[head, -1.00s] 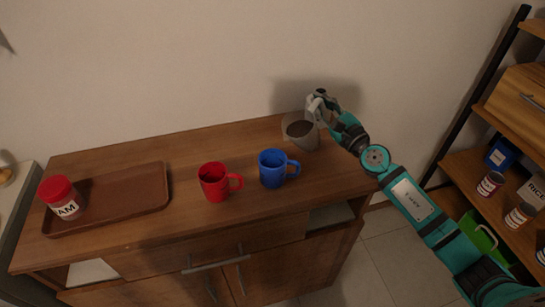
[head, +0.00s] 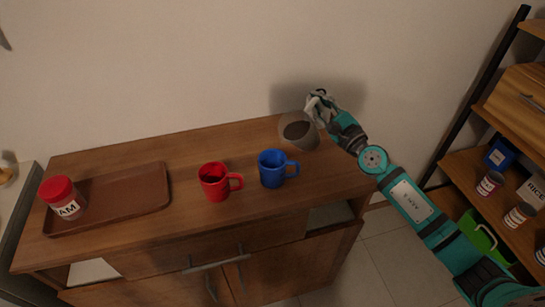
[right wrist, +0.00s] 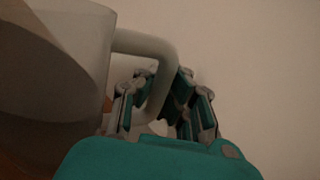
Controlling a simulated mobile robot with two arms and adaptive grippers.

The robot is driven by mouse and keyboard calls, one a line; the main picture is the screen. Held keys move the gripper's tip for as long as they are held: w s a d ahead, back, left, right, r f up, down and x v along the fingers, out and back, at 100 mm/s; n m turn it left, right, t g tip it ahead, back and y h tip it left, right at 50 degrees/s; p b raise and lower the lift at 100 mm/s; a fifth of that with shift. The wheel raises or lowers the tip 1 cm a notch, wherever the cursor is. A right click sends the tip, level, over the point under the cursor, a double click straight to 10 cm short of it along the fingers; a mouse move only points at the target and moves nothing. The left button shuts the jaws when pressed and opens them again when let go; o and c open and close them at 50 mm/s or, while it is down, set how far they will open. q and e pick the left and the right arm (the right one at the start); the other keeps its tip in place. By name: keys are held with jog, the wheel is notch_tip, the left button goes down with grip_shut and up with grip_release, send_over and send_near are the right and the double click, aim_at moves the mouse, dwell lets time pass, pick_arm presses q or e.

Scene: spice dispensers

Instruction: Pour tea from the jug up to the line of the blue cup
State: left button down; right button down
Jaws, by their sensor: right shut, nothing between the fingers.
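The grey see-through jug (head: 311,141) with dark tea in it is at the back right of the cabinet top, tilted a little to the left. I cannot tell whether its base touches the wood. My right gripper (head: 316,101) is at its handle; in the right wrist view the handle (right wrist: 164,75) loops down among the fingers (right wrist: 162,112). The gripper is shut, with no firm grip on the handle showing. The blue cup (head: 271,169) stands upright in front of and left of the jug, handle to the right. Its line cannot be made out. My left gripper is out of view.
A red cup (head: 213,184) stands left of the blue cup. A brown tray (head: 130,192) with a red-lidded jam jar (head: 61,194) lies at the left. A shelf with tins (head: 488,184) stands at the right. The wood behind the cups is clear.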

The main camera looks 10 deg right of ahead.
aim_at(319, 101)
jog(key=shift+s+a+r+n, duration=0.2)
jog(key=shift+r+n, duration=0.1)
jog(key=shift+r, duration=0.1)
jog(key=shift+a+r, duration=0.15)
jog(key=shift+r, duration=0.1)
jog(key=shift+s+a+r+n+y, duration=0.25)
jog(key=shift+a+r+n+y, duration=0.15)
jog(key=shift+r+n, duration=0.35)
dwell(0.5)
jog(key=shift+s+a+r+n+t, duration=0.15)
jog(key=shift+a+r+n, duration=0.1)
jog(key=shift+r+n, duration=0.3)
jog(key=shift+s+a+r+n+t, duration=0.2)
jog(key=shift+r+n, duration=0.1)
jog(key=shift+n, duration=0.3)
dwell(1.8)
